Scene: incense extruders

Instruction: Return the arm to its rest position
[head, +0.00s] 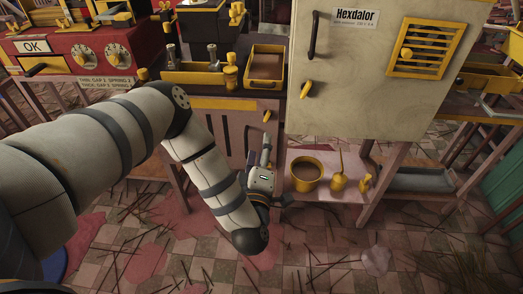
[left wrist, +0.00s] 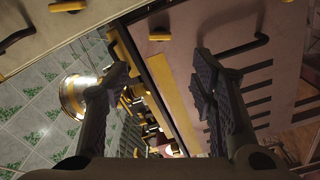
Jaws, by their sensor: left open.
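My left arm comes in from the left in the head view and bends down in front of the work counter. My left gripper (head: 265,148) is at its end, pointing up beside the dark slatted cabinet front, left of the Hexdalor cabinet (head: 366,70). In the left wrist view the left gripper (left wrist: 162,75) has its two dark fingers spread apart with nothing between them. Behind them show a slatted panel (left wrist: 262,85) and a yellow-rimmed round object (left wrist: 75,95). My right gripper is in neither view.
A red machine (head: 75,50) with dials stands at the left. Yellow trays (head: 195,78) sit on the counter. A yellow pot (head: 306,173) and small yellow bottles (head: 338,182) stand on a low pink shelf close right of the gripper. The tiled floor (head: 340,250) is littered with sticks and stains.

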